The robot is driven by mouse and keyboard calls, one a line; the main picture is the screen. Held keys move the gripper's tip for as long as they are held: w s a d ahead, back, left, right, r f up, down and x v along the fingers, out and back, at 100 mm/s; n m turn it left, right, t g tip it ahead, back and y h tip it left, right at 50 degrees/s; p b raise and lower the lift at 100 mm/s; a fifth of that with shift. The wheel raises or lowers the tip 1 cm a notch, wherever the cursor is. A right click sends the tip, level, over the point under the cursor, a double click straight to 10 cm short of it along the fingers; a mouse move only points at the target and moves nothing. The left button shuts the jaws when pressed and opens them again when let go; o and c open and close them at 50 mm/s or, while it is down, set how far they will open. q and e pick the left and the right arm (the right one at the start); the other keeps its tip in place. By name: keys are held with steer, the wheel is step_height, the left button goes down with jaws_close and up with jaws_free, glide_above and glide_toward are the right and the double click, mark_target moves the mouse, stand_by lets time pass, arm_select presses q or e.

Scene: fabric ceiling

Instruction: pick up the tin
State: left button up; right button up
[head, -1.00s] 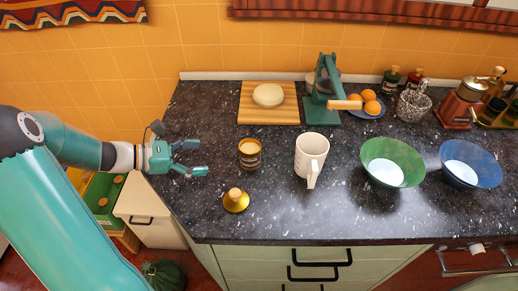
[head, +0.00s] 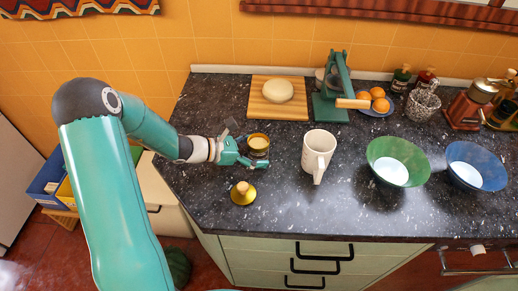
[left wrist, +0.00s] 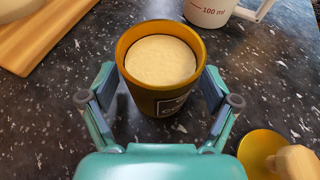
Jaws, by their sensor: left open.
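The tin (head: 258,146) is a gold-rimmed dark can with a label, standing upright on the dark speckled counter. In the left wrist view the tin (left wrist: 160,68) shows a pale, flat content inside its rim. My left gripper (head: 254,154) is at the tin from the left, with its fingers spread. In the left wrist view my left gripper (left wrist: 163,100) has one finger on each side of the tin, with small gaps visible. A gold lid with a wooden knob (head: 243,193) lies in front of the tin. My right gripper is not in view.
A white measuring mug (head: 318,152) stands to the right of the tin. Behind are a wooden board (head: 257,108) with pale dough (head: 278,90) and a green press (head: 332,85). Green (head: 394,159) and blue (head: 474,163) bowls stand farther right.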

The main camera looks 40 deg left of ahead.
arm_select(q)
steer(key=shift+x, duration=1.05)
steer(key=shift+w+a, duration=0.1)
steer(key=c, duration=1.4)
steer(key=shift+r, duration=0.15)
step_height(320, 180, up, 20)
steer(key=shift+f+p, duration=0.1)
steer(key=shift+p, duration=0.25)
